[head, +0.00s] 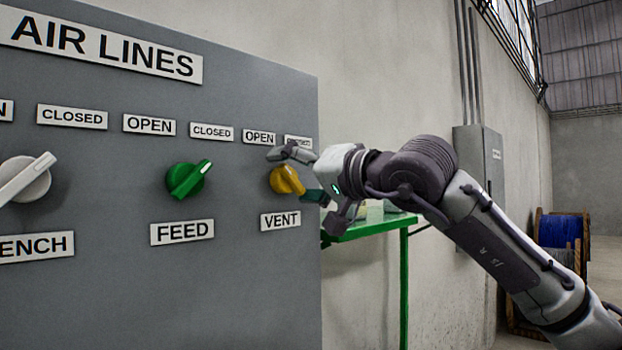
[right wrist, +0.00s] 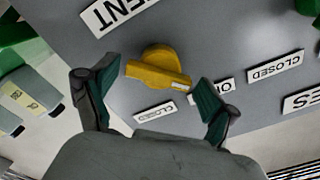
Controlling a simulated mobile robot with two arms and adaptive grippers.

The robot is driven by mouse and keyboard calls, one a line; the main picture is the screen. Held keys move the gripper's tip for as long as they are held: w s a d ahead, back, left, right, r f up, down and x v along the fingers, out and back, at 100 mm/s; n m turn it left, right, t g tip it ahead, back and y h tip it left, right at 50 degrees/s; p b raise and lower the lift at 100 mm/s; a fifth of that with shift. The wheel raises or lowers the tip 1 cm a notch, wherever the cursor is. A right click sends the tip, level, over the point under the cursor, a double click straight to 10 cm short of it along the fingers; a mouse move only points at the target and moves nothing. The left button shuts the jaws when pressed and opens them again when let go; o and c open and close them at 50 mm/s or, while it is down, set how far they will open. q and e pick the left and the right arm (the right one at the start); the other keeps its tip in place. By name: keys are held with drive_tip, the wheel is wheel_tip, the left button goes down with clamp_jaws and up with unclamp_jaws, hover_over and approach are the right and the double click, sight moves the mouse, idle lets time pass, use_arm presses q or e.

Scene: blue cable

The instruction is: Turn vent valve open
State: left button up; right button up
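The yellow vent valve (head: 287,180) is a knob on the grey panel, above the VENT label (head: 280,221) and below its OPEN label (head: 258,137) and CLOSED label. In the right wrist view its handle (right wrist: 152,72) lies slanted, with its white-marked end on the side of the OPEN label (right wrist: 228,88). My right gripper (head: 297,176) is at the valve. In the right wrist view its two green-padded fingers (right wrist: 157,80) are spread on either side of the handle, with gaps showing. My left gripper is not in view.
The green feed valve (head: 188,180) is left of the vent valve, and a white valve (head: 25,180) is farther left. A green table (head: 375,228) stands beyond the panel's right edge. A grey wall box (head: 480,160) and blue cable spool (head: 562,230) are farther right.

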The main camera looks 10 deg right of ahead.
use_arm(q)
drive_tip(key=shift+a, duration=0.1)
use_arm(e)
drive_tip(key=shift+a+f, duration=0.1)
drive_tip(key=shift+f, duration=0.1)
drive_tip(key=shift+s, duration=0.1)
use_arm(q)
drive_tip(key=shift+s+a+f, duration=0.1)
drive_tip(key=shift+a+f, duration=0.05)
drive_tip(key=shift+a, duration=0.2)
use_arm(e)
drive_tip(key=v, duration=1.2)
drive_tip(key=shift+r, duration=0.2)
